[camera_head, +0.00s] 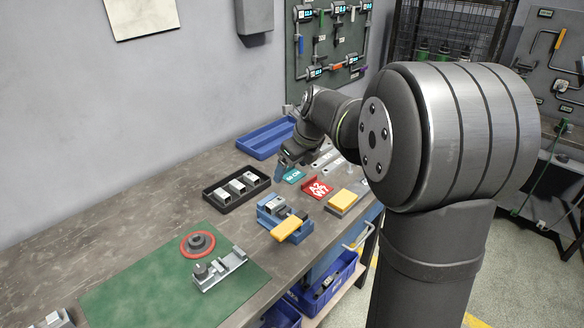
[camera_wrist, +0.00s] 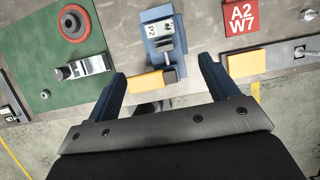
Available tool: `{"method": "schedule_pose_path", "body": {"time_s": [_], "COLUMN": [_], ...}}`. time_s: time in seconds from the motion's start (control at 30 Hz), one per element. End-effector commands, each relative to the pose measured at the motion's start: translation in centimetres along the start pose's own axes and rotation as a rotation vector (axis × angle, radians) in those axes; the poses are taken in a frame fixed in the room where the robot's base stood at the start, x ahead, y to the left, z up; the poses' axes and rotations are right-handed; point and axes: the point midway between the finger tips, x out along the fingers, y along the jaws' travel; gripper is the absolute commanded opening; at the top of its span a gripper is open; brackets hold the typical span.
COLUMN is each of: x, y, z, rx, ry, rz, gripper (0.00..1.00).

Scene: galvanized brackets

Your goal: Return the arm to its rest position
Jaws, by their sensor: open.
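My gripper (camera_head: 287,160) hangs above the bench near the back, by the teal label (camera_head: 293,176), with no contact visible. In the wrist view my gripper (camera_wrist: 162,70) has its two blue fingers spread wide with nothing held between them. A blue fixture with a yellow handle (camera_head: 270,207) stands on the bench; in the wrist view the blue fixture (camera_wrist: 160,22) appears beyond and between the fingertips, lower down. Part of my gripper's far side is hidden in the head view.
A green mat (camera_head: 130,285) carries a red-ringed round part (camera_head: 198,244) and a grey clamp (camera_head: 220,270). A black tray (camera_head: 232,200) holds metal brackets. A blue tray (camera_head: 262,140), red A2 W7 sign (camera_head: 317,188) and yellow-topped block (camera_head: 343,201) lie around.

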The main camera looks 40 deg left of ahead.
Motion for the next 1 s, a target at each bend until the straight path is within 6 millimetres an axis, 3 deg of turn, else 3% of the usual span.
{"method": "schedule_pose_path", "body": {"time_s": [0.27,1.0], "x": [1.6,15.4], "y": [0.0,0.1], "z": [-0.1,-0.1], "rx": [0.000,-0.001], "ry": [0.003,0.003], "rz": [0.003,0.002], "gripper": [0.80,0.80]}}
